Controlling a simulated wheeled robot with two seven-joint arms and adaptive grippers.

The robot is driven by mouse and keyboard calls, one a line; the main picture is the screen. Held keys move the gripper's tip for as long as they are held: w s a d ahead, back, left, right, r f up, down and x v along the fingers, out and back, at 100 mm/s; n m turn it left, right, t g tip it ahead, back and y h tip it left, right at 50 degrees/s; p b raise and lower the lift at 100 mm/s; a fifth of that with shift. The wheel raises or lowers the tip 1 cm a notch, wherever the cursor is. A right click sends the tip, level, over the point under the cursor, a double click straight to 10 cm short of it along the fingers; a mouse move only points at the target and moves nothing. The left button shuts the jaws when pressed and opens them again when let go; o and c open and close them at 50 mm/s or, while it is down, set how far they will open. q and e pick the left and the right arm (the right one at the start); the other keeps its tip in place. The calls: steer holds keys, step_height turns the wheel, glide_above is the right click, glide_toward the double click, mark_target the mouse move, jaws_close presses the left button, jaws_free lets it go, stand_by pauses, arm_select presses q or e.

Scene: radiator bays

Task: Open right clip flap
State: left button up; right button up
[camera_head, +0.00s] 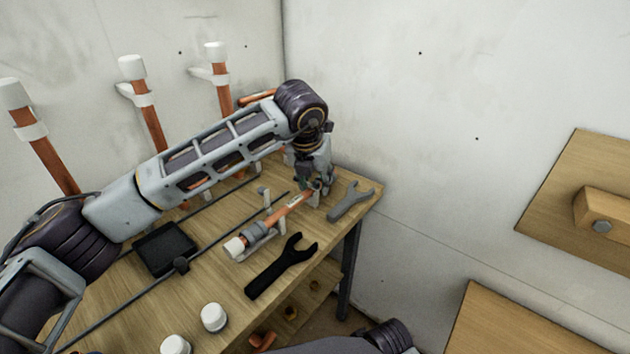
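A copper pipe (291,208) lies in a light-grey clip holder on the wooden workbench (215,275). It has a grey fitting (256,230) and a white cap (235,247) at its near left end. One pale clip flap (264,196) stands upright beside the pipe. My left gripper (316,187) points down at the pipe's far right end, where the right clip is. The gripper hides most of that clip, so its flap cannot be made out. The fingers are small and dark, and whether they grip anything is unclear. My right gripper is out of view.
A grey wrench (350,201) lies just right of my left gripper. A black wrench (281,266) lies in front of the pipe. A black box (164,249) and white caps (213,317) are on the bench. Capped copper pipes (149,120) stand along the back wall.

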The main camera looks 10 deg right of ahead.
mark_target(316, 181)
arm_select(q)
steer(key=shift+f, duration=0.1)
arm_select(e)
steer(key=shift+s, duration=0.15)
arm_select(q)
jaws_close()
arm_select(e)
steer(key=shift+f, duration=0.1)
